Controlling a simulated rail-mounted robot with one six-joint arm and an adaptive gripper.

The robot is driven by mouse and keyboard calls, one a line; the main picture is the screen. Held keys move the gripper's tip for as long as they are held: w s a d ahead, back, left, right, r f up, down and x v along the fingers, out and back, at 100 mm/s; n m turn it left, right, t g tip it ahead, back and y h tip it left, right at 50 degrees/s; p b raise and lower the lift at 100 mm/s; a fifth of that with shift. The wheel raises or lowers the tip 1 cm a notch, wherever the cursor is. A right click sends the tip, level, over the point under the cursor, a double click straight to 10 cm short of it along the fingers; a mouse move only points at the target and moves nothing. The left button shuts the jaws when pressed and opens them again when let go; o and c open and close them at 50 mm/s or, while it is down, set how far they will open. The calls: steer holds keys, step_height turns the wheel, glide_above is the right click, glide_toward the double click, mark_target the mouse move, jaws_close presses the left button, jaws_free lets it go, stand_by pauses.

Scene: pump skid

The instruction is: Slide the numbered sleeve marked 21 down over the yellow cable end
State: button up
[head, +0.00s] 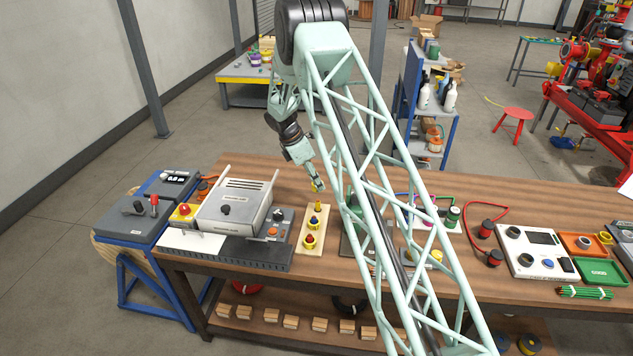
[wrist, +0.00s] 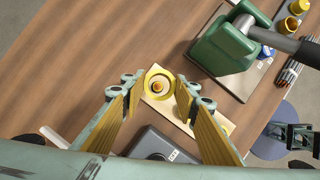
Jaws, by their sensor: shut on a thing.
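My gripper (head: 316,186) is over the far end of a pale wooden board on the bench, fingers pointing down. In the wrist view its fingertips (wrist: 160,84) are closed on opposite sides of a yellow ring-shaped sleeve (wrist: 149,76). No number can be read on it. The yellow cable end (head: 318,206) stands upright on the board (head: 313,215), just below the fingertips. In the wrist view a yellow-orange tip (wrist: 158,87) shows through the sleeve's hole. I cannot tell whether the sleeve is above the tip or around it.
Blue-topped and red-topped posts (head: 309,239) stand nearer on the same board. A grey instrument box (head: 235,205) is close on the left. A green block-like device (wrist: 222,47) stands beside the board in the wrist view. Bare bench top lies beyond the board.

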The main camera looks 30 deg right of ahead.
steer(key=shift+f, duration=0.25)
steer(key=b, duration=0.3)
glide_above(317, 202)
steer(key=shift+w+a+f, duration=0.1)
steer(key=shift+f, duration=2.7)
steer(key=shift+f+b, duration=0.9)
steer(key=shift+f, duration=1.55)
steer(key=o, duration=0.8)
steer(key=shift+r, duration=0.1)
steer(key=v, duration=1.1)
steer(key=shift+r, duration=0.4)
